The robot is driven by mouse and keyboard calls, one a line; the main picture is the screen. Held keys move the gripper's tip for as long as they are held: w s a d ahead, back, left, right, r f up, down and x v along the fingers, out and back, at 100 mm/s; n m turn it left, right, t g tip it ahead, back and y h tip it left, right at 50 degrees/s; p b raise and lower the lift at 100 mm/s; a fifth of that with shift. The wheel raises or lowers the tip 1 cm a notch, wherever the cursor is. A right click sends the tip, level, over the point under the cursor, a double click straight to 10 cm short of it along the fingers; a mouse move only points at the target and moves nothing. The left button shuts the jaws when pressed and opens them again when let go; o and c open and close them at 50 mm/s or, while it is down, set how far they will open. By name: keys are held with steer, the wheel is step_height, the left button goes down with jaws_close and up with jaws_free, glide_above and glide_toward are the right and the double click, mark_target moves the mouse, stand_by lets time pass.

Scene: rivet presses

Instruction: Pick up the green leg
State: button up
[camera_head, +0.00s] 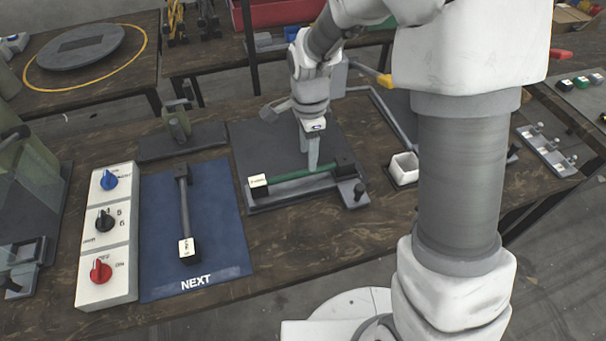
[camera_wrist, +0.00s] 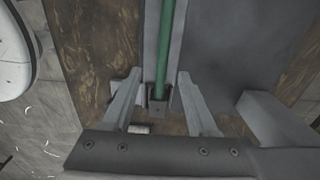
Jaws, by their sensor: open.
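The green leg (camera_head: 300,176) lies level in a holder on the grey plate (camera_head: 270,140) at the middle of the workbench. It has a dark block with a white label at its left end and a dark block at its right end. In the wrist view the green leg (camera_wrist: 165,50) runs down the picture to a dark end block. Whether the fingers touch the leg cannot be told.
A blue mat (camera_head: 215,225) marked NEXT holds a grey leg (camera_head: 184,210) to the left. A white control panel (camera_head: 107,235) with three knobs stands beside it. A small white box (camera_head: 404,169) sits right of the plate. Bare wood (camera_head: 300,235) lies in front.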

mark_target(307, 170)
steer(key=f, duration=0.8)
steer(key=shift+w+b, duration=0.2)
steer(key=shift+b, duration=0.2)
steer(key=shift+a, duration=0.1)
jaws_close()
